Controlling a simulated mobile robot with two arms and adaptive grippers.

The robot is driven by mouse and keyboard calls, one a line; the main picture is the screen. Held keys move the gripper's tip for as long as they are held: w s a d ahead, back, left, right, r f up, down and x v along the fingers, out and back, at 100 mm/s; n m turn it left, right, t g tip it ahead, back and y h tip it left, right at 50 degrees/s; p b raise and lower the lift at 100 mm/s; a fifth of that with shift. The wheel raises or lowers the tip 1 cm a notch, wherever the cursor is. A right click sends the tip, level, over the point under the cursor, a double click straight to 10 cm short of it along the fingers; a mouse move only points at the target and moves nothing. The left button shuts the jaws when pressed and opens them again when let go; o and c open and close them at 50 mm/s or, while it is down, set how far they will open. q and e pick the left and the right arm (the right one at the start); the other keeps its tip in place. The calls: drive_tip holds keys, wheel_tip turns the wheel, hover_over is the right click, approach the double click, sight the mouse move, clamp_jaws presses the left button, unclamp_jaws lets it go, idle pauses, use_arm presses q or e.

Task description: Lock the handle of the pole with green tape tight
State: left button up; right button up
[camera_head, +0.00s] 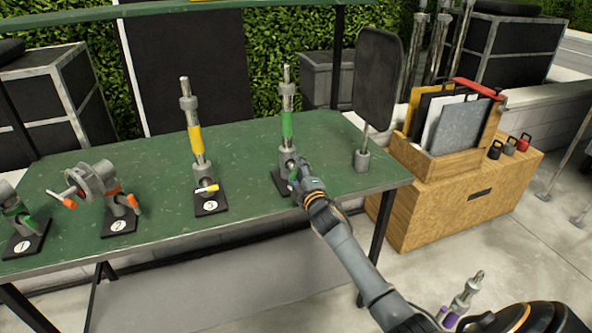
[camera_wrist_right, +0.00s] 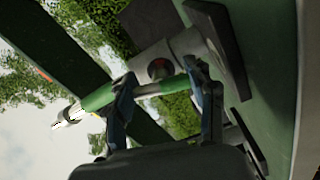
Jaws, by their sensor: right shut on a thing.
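The pole with green tape (camera_head: 287,125) stands upright on its dark base plate near the right part of the green table. My right gripper (camera_head: 297,172) is at the pole's lower clamp and largely covers the handle. In the right wrist view, my right gripper's two fingers (camera_wrist_right: 160,90) are shut on the handle, in front of the grey clamp (camera_wrist_right: 183,47). A green-banded rod (camera_wrist_right: 99,97) runs out past the fingers there; where handle ends and pole begins is unclear. How tight the handle is cannot be seen. My left gripper is not in view.
A yellow-taped pole (camera_head: 195,140) stands to the left, with an orange-handled clamp (camera_head: 115,200) farther left. A dark panel on a stand (camera_head: 378,75) is close right of the green pole. A wooden cabinet (camera_head: 470,195) with a panel box stands beyond the table's right end.

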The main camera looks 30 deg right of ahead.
drive_tip(key=m, duration=0.3)
drive_tip(key=m+p, duration=0.1)
drive_tip(key=m, duration=0.2)
drive_tip(key=shift+a+f+m, duration=0.1)
drive_tip(key=shift+f+m, duration=0.1)
drive_tip(key=shift+m, duration=0.1)
drive_tip(key=m+p, duration=0.1)
drive_tip(key=m, duration=0.3)
drive_tip(key=shift+a+f+m, duration=0.1)
drive_tip(key=shift+f+m, duration=0.05)
drive_tip(key=shift+m, duration=0.15)
drive_tip(key=shift+m+p, duration=0.35)
drive_tip(key=shift+m, duration=0.45)
drive_tip(key=shift+f, duration=0.15)
drive_tip(key=o, duration=0.9)
drive_tip(key=shift+o, duration=1.4)
drive_tip(key=shift+r, duration=0.2)
